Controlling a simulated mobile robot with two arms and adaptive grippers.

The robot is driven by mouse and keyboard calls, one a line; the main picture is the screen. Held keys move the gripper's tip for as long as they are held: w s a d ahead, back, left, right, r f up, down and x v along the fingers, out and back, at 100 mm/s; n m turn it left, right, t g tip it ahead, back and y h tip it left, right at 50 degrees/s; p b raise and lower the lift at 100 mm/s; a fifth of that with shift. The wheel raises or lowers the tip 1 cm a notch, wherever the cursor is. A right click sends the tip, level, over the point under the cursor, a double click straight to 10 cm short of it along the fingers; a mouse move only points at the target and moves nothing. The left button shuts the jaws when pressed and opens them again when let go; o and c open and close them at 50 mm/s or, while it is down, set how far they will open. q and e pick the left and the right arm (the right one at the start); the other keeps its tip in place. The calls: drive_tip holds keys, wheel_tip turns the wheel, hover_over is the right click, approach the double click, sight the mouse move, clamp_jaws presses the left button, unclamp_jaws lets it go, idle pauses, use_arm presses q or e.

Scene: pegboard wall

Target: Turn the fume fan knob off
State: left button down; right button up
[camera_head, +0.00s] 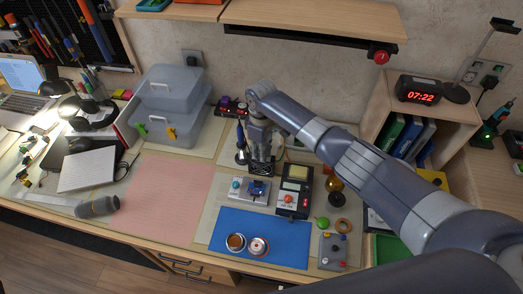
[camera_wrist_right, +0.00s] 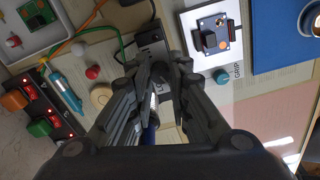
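I cannot clearly identify the fume fan knob. A round red knob (camera_head: 380,57) sits at the right end of the wall shelf. A black boxy unit (camera_head: 262,169) stands on the bench directly below my right gripper (camera_head: 262,150), which partly covers it. In the right wrist view, my right gripper (camera_wrist_right: 158,70) has its fingertips drawn together over a dark object, with nothing clearly held. A small red round piece (camera_wrist_right: 92,73) and a pale wooden disc (camera_wrist_right: 101,95) lie left of the fingers. My left gripper is not in view.
A blue mat (camera_head: 285,258) with two small tins lies at the front. Stacked clear bins (camera_head: 170,128) stand left. A wooden cubby (camera_head: 455,110) stands right. The pink mat (camera_head: 165,195) is clear.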

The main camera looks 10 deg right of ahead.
drive_tip(key=o, duration=0.3)
wheel_tip(320, 180, up, 12)
drive_tip(key=shift+r, duration=0.1)
idle(0.5)
idle(0.4)
